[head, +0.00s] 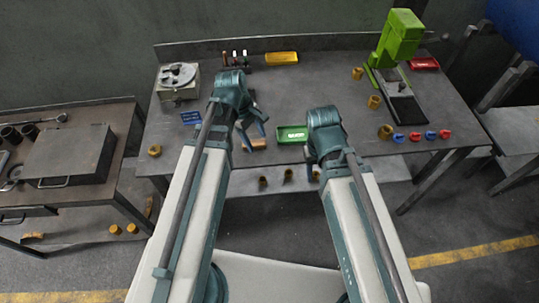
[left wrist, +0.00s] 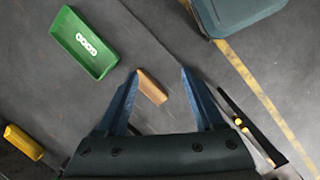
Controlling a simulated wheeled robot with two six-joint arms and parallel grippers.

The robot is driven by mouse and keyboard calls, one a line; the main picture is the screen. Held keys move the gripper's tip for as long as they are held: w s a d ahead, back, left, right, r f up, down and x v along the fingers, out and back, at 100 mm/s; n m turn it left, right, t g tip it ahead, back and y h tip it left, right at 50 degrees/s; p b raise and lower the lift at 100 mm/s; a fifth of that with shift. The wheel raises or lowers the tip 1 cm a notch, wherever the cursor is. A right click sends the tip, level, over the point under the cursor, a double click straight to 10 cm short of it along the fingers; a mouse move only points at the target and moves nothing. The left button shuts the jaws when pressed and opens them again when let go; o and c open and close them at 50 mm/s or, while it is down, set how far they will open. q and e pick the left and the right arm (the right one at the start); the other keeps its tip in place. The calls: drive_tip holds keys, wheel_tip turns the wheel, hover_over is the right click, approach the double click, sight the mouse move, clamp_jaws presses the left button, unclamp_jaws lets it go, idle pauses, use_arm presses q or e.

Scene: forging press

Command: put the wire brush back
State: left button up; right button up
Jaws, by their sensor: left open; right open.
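A tan wooden block-shaped piece (left wrist: 152,87), which looks like the wire brush, lies between the fingertips of my left gripper (left wrist: 160,74) in the left wrist view. No bristles can be made out. In the head view the tan piece (head: 258,144) is near the front edge of the bench. My left gripper (head: 251,130) is open and points down over it; I cannot tell whether the fingers touch it. My right gripper (head: 311,158) is open near the bench's front edge, mostly hidden behind its own wrist.
A green tray (head: 292,134) stands right of the tan piece. A blue tray (head: 190,117) is to its left. A rack of upright tools (head: 235,58) and a yellow tray (head: 281,58) are at the back. A green press (head: 398,42) stands right. Mid-bench is clear.

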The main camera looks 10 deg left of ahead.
use_arm(q)
drive_tip(key=s+d+m+y, duration=0.4)
drive_tip(key=s+d+m, duration=0.4)
drive_tip(key=m, duration=0.9)
drive_tip(key=shift+s+d+f, duration=0.2)
drive_tip(key=shift+s+d, duration=0.05)
drive_tip(key=shift+s, duration=0.35)
